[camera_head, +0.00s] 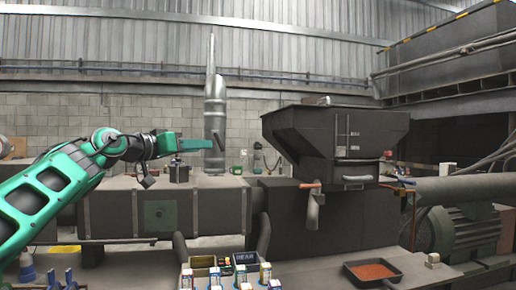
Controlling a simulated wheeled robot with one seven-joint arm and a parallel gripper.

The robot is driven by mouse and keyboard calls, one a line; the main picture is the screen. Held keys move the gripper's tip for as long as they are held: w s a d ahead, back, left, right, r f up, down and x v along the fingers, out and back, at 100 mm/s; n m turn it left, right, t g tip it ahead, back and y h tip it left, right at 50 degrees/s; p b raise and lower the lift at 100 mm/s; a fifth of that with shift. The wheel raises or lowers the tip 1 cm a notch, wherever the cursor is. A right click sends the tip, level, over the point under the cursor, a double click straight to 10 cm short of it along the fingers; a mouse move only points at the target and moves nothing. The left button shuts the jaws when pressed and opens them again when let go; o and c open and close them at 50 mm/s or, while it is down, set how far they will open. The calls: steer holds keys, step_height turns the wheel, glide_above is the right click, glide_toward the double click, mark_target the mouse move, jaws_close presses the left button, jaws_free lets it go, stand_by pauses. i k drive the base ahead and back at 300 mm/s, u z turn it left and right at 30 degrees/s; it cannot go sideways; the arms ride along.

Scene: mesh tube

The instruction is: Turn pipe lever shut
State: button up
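The pipe lever (310,186) is a small orange-red handle. It lies roughly level across the top of a short grey pipe (313,211) that hangs at the front of the dark machine, right of centre. My gripper (206,143) is at the end of my green arm, which reaches in from the left. It is in the air, up and to the left of the lever, and appears clear of it. The fingers are small and seen from the side, so their opening is unclear. No held object can be made out.
A dark hopper (335,132) stands above the lever. A long dark duct (160,212) runs below my gripper. In front are several small cartons (265,275) and a black pan (372,271) with orange-red contents. A silver pipe (214,120) rises behind my gripper.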

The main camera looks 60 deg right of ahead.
mark_target(217, 138)
steer(key=z, duration=0.35)
steer(key=i, duration=1)
steer(key=z, duration=0.05)
